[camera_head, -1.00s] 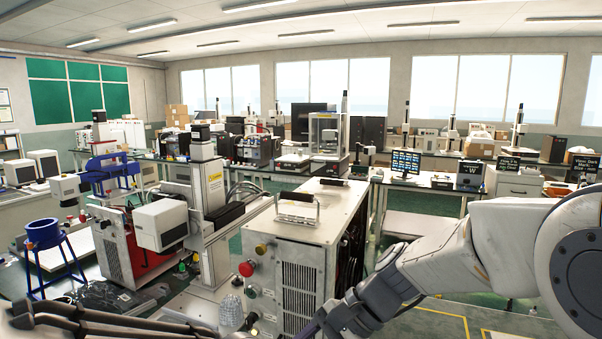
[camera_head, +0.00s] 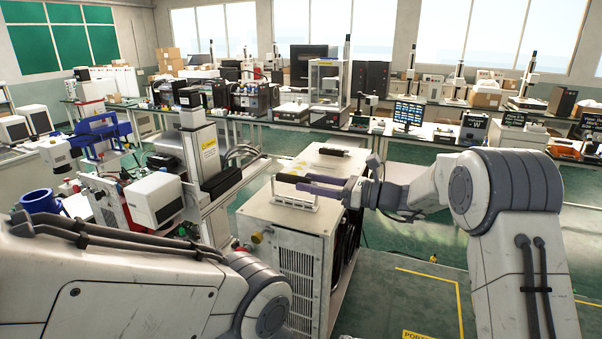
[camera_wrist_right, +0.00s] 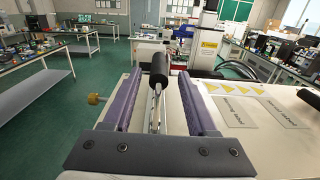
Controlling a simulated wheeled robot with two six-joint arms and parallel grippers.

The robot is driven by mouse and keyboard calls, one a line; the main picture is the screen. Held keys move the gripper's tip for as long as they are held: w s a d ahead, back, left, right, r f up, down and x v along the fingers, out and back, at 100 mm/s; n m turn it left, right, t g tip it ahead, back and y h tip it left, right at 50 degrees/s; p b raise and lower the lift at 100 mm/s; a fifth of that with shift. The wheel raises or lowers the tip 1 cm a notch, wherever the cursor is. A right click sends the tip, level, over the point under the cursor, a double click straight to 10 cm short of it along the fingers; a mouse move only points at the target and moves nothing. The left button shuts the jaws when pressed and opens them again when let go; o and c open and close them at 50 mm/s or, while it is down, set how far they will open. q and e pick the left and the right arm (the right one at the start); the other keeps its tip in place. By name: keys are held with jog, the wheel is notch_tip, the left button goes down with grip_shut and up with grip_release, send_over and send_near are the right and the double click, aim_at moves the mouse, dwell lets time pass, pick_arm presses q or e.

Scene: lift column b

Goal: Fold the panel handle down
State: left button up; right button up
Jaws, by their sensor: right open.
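The panel handle (camera_head: 293,198) has a black grip and pale metal legs, and stands up from the near end of the white cabinet top (camera_head: 258,212). Its black grip (camera_wrist_right: 160,68) shows end-on in the right wrist view, with a metal leg below it. My right gripper (camera_head: 308,185) reaches in from the right at the handle. Its two purple fingers (camera_wrist_right: 159,76) are open, one on each side of the grip, with gaps visible. My left arm crosses the lower left of the head view; its gripper is out of view.
A second black grip (camera_head: 333,152) lies farther back on the cabinet top. A white box-headed machine on a column (camera_head: 155,198) stands close left of the cabinet. Benches with equipment line the back.

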jog(key=shift+p+x, duration=0.35)
jog(key=shift+x, duration=1)
grip_shut()
dwell(0.4)
